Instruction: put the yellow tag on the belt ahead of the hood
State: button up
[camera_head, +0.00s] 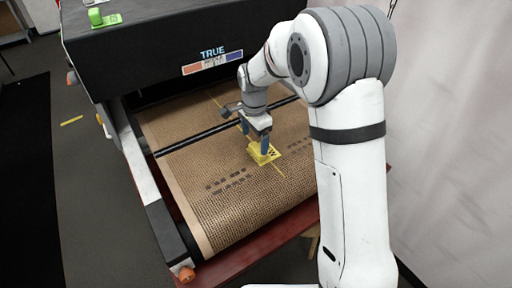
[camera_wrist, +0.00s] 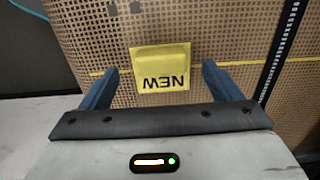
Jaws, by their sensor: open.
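The yellow tag (camera_wrist: 161,68) lies flat on the brown mesh belt (camera_wrist: 225,30); its word NEW is upside down in the wrist view. In the head view the tag (camera_head: 264,153) is on the belt (camera_head: 225,205), in front of the black hood (camera_head: 190,40). My gripper (camera_wrist: 159,75) is open, with one blue finger on each side of the tag and a gap at both sides. In the head view my gripper (camera_head: 256,138) is right at the tag. Whether the fingertips touch the belt I cannot tell.
A black bar (camera_head: 210,132) crosses the belt between the tag and the hood. A thin yellow line runs along the belt by the tag. Dark printed marks (camera_head: 226,180) lie left of it. A green object (camera_head: 104,19) stands on the hood. The front belt is clear.

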aim_at(255, 149)
notch_tip(255, 149, up, 7)
jog(key=s+d+r+n+t, duration=0.1)
jog(key=s+d+r+n, duration=0.45)
jog(key=s+d, duration=0.5)
jog(key=s+d+n+t, duration=0.1)
jog(key=s+d+n, duration=0.1)
jog(key=s, duration=0.5)
jog(key=s+d+n+t, duration=0.1)
jog(key=s+d+n, duration=0.2)
jog(key=s, duration=0.5)
jog(key=shift+d+f+n, duration=0.35)
jog(key=shift+d+f, duration=0.05)
jog(key=shift+d, duration=0.1)
jog(key=shift+s, duration=0.15)
jog(key=shift+c, duration=0.3)
